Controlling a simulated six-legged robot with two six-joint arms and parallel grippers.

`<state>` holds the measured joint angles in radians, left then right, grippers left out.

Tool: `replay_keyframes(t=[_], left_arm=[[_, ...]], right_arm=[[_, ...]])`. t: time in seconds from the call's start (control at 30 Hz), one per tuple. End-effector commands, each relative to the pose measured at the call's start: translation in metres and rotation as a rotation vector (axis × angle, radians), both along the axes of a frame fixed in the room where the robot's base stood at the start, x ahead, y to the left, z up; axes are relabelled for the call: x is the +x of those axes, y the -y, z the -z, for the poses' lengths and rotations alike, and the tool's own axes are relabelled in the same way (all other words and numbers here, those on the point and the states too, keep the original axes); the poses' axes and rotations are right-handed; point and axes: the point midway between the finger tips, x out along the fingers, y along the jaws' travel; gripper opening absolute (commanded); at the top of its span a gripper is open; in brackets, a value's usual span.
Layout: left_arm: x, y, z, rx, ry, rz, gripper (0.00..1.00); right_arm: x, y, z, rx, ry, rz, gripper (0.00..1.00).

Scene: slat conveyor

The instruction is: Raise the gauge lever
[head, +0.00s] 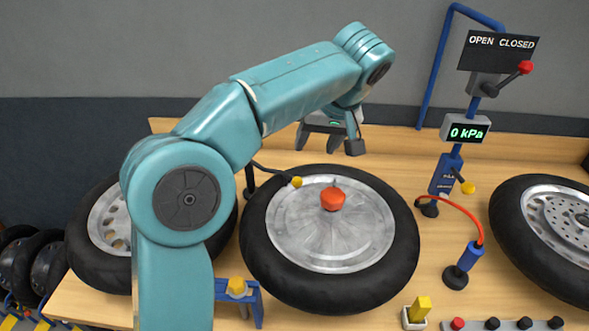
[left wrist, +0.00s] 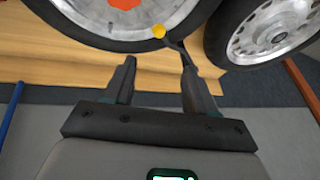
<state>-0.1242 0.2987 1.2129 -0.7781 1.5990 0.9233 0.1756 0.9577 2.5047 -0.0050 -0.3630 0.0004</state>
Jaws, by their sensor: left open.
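A gauge with a green "0 kPa" readout (head: 466,130) stands on a blue post at the right. Below it, a lever with a yellow knob (head: 468,187) sticks out of a blue block (head: 446,174). A second lever with a red knob (head: 524,68) juts right below the "OPEN CLOSED" sign (head: 497,50). My left gripper (head: 330,140) is open and empty above the table's back part, left of the gauge and apart from both levers. In the left wrist view, its spread fingers (left wrist: 157,72) have nothing between them. The right gripper is not in view.
A tyre (head: 258,242) with a red knob (head: 332,197) on its wheel lies mid-table, with a yellow-tipped hose (head: 297,182) at its rim. Another tyre (head: 510,240) lies right. A blue handle with a red hose (head: 470,257) stands between them. My left arm hides part of the left tyre.

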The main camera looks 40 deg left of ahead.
Motion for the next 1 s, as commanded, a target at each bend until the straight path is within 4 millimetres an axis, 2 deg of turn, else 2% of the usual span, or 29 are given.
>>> replay_keyframes(t=[0.13, 0.23, 0.7, 0.8, 1.0], left_arm=[[-0.002, 0.002, 0.001, 0.002, 0.001, -0.005, 0.56], [-0.003, -0.001, 0.012, 0.002, -0.002, -0.008, 0.56], [0.006, -0.042, 0.108, 0.001, -0.003, -0.006, 0.56], [0.008, -0.050, 0.124, 0.000, -0.003, -0.005, 0.56], [0.011, -0.059, 0.143, 0.001, -0.001, -0.004, 0.56]], right_arm=[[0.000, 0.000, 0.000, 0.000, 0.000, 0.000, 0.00], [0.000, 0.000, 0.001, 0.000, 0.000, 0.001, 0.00], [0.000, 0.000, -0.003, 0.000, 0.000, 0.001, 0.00], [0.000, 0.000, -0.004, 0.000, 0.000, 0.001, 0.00], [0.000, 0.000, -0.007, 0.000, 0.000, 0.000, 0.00]])
